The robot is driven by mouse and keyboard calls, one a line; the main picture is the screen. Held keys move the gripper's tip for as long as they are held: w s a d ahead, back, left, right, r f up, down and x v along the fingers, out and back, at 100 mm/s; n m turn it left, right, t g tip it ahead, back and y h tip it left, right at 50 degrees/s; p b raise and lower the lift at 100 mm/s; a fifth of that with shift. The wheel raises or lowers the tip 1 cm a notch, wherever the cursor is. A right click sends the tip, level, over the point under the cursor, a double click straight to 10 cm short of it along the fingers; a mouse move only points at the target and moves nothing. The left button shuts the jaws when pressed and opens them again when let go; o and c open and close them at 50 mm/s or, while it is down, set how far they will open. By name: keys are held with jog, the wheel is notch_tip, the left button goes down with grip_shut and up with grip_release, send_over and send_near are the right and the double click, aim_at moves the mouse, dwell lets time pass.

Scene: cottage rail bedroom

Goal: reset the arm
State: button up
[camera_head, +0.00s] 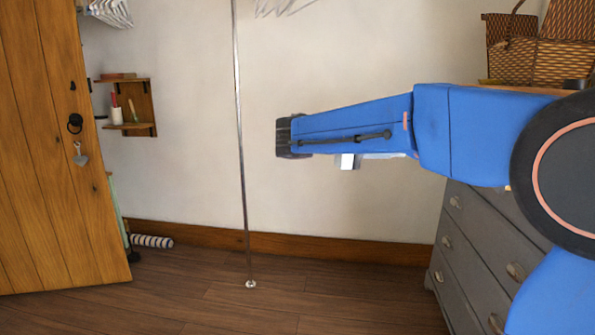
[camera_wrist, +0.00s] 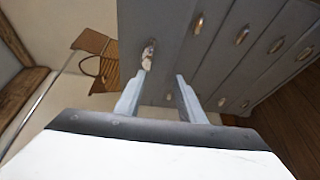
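My gripper (camera_wrist: 160,76) shows in the wrist view with its two pale fingers apart and nothing between them. The grey drawer front lies behind the gap; I cannot tell how far away it is. In the head view my blue arm reaches in from the right, across the front of the wall. A small pale metal piece shows under the arm there, but the fingers cannot be made out.
A grey chest of drawers (camera_head: 479,259) stands at right, with wicker baskets (camera_head: 548,62) on top. A thin metal pole (camera_head: 241,150) stands left of my arm. A wooden door (camera_head: 55,150) and small wall shelf (camera_head: 133,128) are further left. Floor between door and chest looks mostly clear.

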jog(key=s+d+f+y, duration=0.4)
jog(key=s+f, duration=0.4)
jog(key=s, duration=0.1)
jog(key=s+d+f+y, duration=0.4)
jog(key=s+d+f, duration=0.1)
jog(key=s+f, duration=0.35)
jog(key=s+a+f+m+t+y, duration=0.1)
jog(key=s+a+f+y, duration=0.3)
jog(key=s+f, duration=0.2)
jog(key=s+a+f+m+t+y, duration=0.1)
jog(key=s+a+f+y, duration=0.3)
jog(key=s+f, duration=0.3)
notch_tip(320, 180, down, 2)
jog(key=shift+s+a+f+y, duration=0.2)
jog(key=shift+a+y, duration=0.2)
jog(key=shift+a, duration=0.25)
